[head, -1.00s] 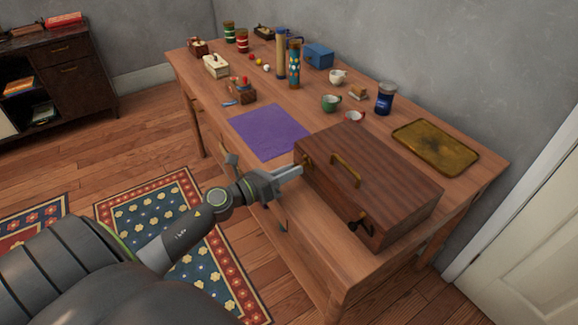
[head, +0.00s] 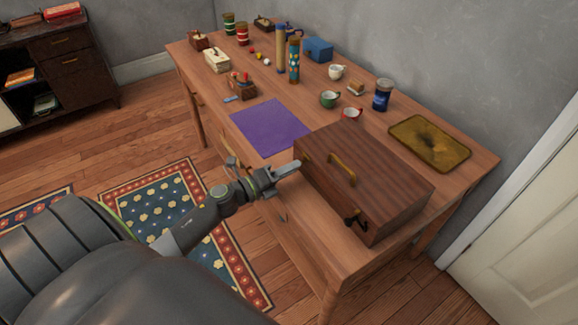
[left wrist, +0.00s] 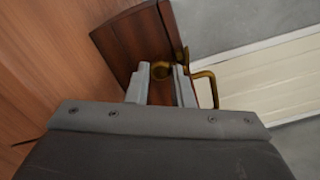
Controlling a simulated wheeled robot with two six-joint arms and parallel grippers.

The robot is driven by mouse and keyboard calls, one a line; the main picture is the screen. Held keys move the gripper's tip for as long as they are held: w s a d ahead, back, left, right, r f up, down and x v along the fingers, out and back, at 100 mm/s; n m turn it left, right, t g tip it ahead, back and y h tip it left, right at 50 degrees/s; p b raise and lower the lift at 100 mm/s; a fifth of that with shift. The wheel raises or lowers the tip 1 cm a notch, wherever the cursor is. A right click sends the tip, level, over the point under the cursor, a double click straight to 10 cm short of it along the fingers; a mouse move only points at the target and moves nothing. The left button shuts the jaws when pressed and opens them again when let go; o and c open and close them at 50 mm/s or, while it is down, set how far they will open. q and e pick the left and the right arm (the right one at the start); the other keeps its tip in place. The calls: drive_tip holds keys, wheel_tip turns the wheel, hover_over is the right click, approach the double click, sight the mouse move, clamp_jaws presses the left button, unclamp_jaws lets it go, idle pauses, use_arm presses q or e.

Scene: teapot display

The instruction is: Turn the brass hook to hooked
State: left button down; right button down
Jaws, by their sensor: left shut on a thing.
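A dark brown wooden case (head: 372,172) with a brass carrying handle (head: 343,168) lies on the table. A small brass hook (head: 306,158) is at the left end of the case's front. It shows in the left wrist view as a curved brass piece (left wrist: 162,71) between my fingertips. My left gripper (head: 296,166) is shut on the brass hook, and its fingers (left wrist: 163,73) hide part of it. I cannot tell whether the hook is engaged. A dark latch piece (head: 356,220) hangs at the right end of the front. My right gripper is not in view.
A purple cloth (head: 268,127) lies left of the case and a brass tray (head: 430,142) behind it. Cups, a blue jar (head: 382,95), a patterned cylinder (head: 294,60) and small boxes stand farther back. Open floor and a rug (head: 165,205) lie in front of the table.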

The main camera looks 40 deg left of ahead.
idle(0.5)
use_arm(q)
drive_tip(key=c, duration=1.3)
unclamp_jaws()
drive_tip(key=b+v, duration=0.2)
drive_tip(key=v, duration=1.5)
drive_tip(key=shift+s+b, duration=0.25)
drive_tip(key=shift+b, duration=0.05)
